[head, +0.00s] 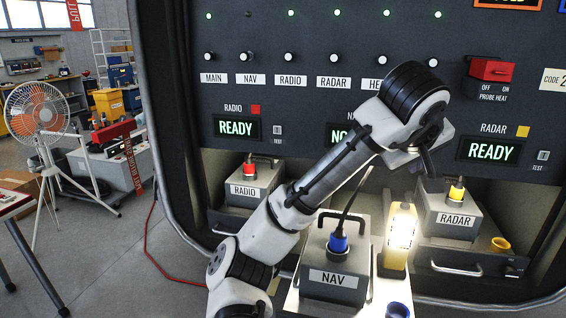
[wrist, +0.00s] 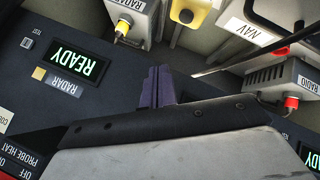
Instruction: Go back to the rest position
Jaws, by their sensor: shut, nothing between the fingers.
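My gripper (head: 428,162) is raised in front of the panel, between the NAV and RADAR displays. In the wrist view its fingers (wrist: 158,85) are together with nothing between them. My arm comes up from the bottom of the head view and hides part of the NAV display (head: 341,134), of which only "NO" shows. The grey NAV unit (head: 333,278), with a blue connector (head: 339,242) and a black cable, stands below my gripper and to the left. The RADAR unit (head: 446,216) with a yellow connector is below my gripper, and the RADIO unit (head: 252,190) with a red connector is left of my arm.
A lit lamp (head: 400,238) stands between the NAV and RADAR units. A yellow ring-like piece (head: 500,244) and a blue one (head: 398,310) are nearby. The RADIO display (head: 237,128) and RADAR display (head: 491,150) read READY. A fan (head: 38,112) stands at the left over open floor.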

